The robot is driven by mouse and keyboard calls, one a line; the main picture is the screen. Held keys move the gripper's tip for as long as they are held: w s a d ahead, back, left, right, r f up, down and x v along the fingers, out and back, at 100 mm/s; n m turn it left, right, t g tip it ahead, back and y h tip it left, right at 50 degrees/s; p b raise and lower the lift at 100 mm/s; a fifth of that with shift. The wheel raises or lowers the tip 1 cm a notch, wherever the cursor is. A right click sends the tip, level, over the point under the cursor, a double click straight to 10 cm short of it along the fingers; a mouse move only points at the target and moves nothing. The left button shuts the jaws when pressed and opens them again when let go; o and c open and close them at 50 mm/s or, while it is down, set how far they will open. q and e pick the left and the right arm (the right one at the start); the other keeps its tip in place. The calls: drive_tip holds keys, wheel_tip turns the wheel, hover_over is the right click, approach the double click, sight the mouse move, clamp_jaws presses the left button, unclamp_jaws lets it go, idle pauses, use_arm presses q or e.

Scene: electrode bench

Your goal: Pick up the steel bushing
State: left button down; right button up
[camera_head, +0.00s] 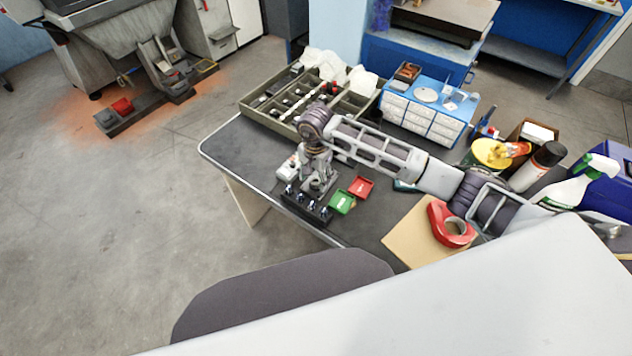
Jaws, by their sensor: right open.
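A small grey metal piece that looks like the steel bushing (316,187) is on the dark table, just behind a black holder (303,208). My right gripper (317,176) points down at this piece with its jaws open. The fingers partly hide the piece, and I cannot tell whether they touch it. The black holder at the table's front edge carries several shiny metal pieces. My left gripper is not in view.
A green tray (341,202) and a red tray (361,187) lie just right of my gripper. A compartment box (262,118) and white-drawer cabinet (419,117) stand behind. Red tape (452,224), bottles and a can crowd the right. The table's left end is clear.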

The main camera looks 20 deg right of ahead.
drive_tip(key=shift+f, duration=1)
drive_tip(key=shift+c, duration=0.3)
drive_tip(key=c, duration=0.5)
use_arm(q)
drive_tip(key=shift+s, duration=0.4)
use_arm(e)
drive_tip(key=c, duration=0.6)
